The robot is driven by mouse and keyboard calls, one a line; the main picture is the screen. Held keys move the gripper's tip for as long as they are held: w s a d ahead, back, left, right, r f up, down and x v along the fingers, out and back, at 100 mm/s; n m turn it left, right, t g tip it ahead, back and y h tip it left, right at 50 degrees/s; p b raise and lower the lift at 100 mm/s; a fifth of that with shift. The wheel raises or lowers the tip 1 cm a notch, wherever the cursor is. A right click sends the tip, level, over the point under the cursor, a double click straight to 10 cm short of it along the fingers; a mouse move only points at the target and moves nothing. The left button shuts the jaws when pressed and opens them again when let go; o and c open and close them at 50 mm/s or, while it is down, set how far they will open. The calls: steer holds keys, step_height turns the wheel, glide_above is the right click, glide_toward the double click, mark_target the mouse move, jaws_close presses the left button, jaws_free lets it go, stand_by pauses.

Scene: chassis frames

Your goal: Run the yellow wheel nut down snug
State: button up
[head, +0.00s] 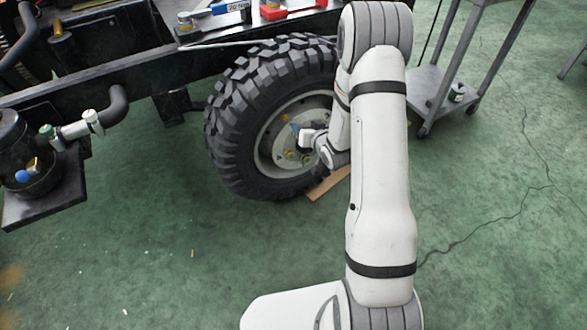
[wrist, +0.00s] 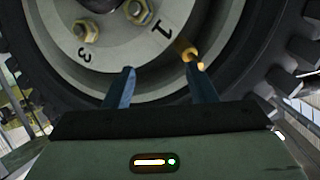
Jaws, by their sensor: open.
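The wheel (head: 228,125) stands upright under the chassis, its pale hub (head: 268,150) facing me. In the wrist view, two dull yellow hex nuts sit on the hub face, one near the number 3 (wrist: 86,31) and one at the top edge near the number 1 (wrist: 138,11). A brighter yellow cylindrical piece (wrist: 189,51) lies by the rim, close to the right fingertip; I cannot tell whether it is a nut or a valve stem. My gripper (wrist: 161,75) is open, its two blue fingers apart and nothing between them. My gripper (head: 297,131) is at the hub in the head view.
Tools in red and blue holders (head: 290,9) lie on the chassis above the wheel. A grey cart (head: 430,100) stands at the right. A wooden piece (head: 328,183) lies beside the tyre. The green floor is mostly clear.

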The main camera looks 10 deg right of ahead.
step_height(320, 180, down, 11)
steer(key=t+y+b, duration=0.2)
steer(key=b, duration=0.2)
steer(key=m+t+y+b, duration=0.1)
steer(key=m+t+b, duration=0.1)
steer(key=b, duration=0.1)
glide_toward(292, 155)
steer(key=b+x, duration=0.2)
steer(key=x, duration=0.6)
steer(key=shift+w+a+f+b, duration=0.1)
steer(key=shift+w+a+b, duration=0.1)
steer(key=shift+b, duration=0.1)
steer(key=shift+d, duration=0.1)
